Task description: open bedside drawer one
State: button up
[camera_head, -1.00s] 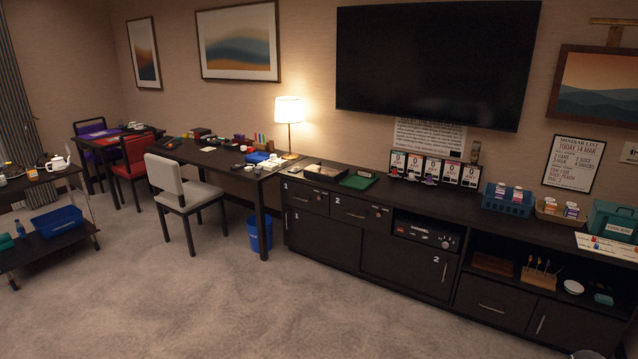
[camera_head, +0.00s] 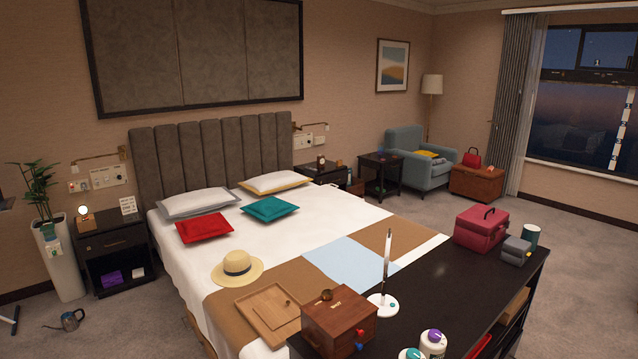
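A dark bedside table (camera_head: 118,258) stands left of the bed. Its upper drawer (camera_head: 114,241) has a small handle and looks shut. An open shelf below it holds a purple box (camera_head: 112,278). A second dark bedside table (camera_head: 322,172) stands on the far right side of the bed, partly hidden by the bed and pillows. I cannot read a number on either table. My gripper is not in view.
The bed (camera_head: 205,300) fills the middle. A dark bench (camera_head: 440,290) with boxes blocks the front right. Carpet (camera_head: 120,325) is free at front left.

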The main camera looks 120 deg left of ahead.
aim_at(338, 177)
jog(key=u, duration=4.2)
jog(key=i, duration=0.15)
jog(key=z, duration=1.7)
jog(key=i, duration=3.9)
jog(key=u, duration=0.05)
jog(key=i, duration=4.25)
jog(key=u, duration=2.1)
